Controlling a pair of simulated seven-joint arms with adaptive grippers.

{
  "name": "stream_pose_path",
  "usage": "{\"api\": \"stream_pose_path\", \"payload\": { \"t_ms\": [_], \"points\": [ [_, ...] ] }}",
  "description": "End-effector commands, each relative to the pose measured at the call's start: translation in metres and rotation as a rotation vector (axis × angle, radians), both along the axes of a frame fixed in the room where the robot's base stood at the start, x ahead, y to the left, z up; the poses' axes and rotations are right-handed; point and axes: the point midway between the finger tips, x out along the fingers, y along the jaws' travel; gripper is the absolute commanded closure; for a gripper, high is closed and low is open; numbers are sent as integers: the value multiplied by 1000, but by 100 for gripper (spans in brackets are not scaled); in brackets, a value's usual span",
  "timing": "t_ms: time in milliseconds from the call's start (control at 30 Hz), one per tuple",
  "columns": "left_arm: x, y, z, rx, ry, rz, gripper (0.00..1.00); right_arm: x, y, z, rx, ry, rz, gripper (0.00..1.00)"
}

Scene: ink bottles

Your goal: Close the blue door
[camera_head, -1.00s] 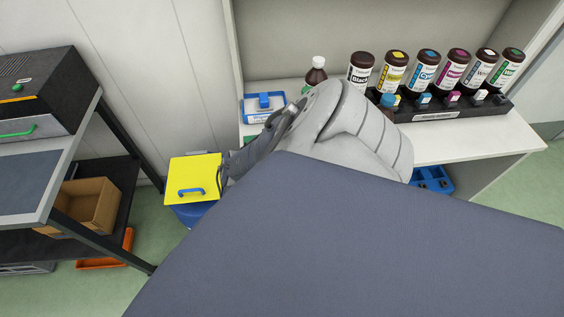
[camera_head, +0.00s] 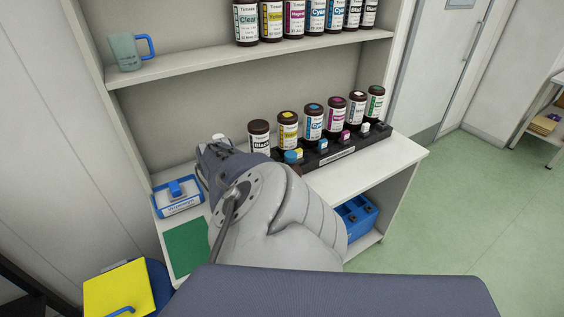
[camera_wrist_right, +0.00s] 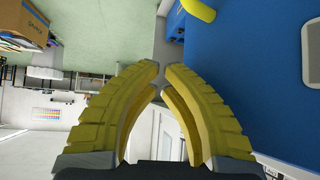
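A large flat blue panel (camera_wrist_right: 250,85) fills the right of the right wrist view. It may be the blue door, but its edges and hinge are not shown. A yellow curved handle (camera_wrist_right: 199,9) sits near its top edge. My right gripper (camera_wrist_right: 161,66) has yellow fingers with the tips drawn together and nothing between them. It is in front of or beside the panel; the gap cannot be judged. The head view does not show the blue door. A grey arm of mine reaches across its middle, its dark hand (camera_head: 222,157) near the shelf, fingers hidden.
Green floor (camera_head: 480,210) is clear at right. A cardboard box (camera_wrist_right: 25,24) shows at upper left.

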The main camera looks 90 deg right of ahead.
Motion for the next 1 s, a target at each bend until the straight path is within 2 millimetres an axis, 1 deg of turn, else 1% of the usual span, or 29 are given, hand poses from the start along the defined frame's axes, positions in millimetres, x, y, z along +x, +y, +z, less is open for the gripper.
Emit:
{"api": "stream_pose_path", "payload": {
  "t_ms": [33,100,200,333,567,1000],
  "points": [
    [-1,0,0,0,1,0,7,4,-9,0,-4,-4,-1,100],
    [-2,0,0,0,2,0,7,8,-19,0,-2,-3,1,100],
    [-3,0,0,0,3,0,7,13,-30,0,-3,-3,3,100],
    [-4,0,0,0,4,0,7,18,-40,0,-2,-1,7,100],
    [-4,0,0,0,4,0,7,22,-47,0,0,0,9,100],
    [-4,0,0,1,5,0,7,22,-48,0,0,0,10,100]
  ]
}}
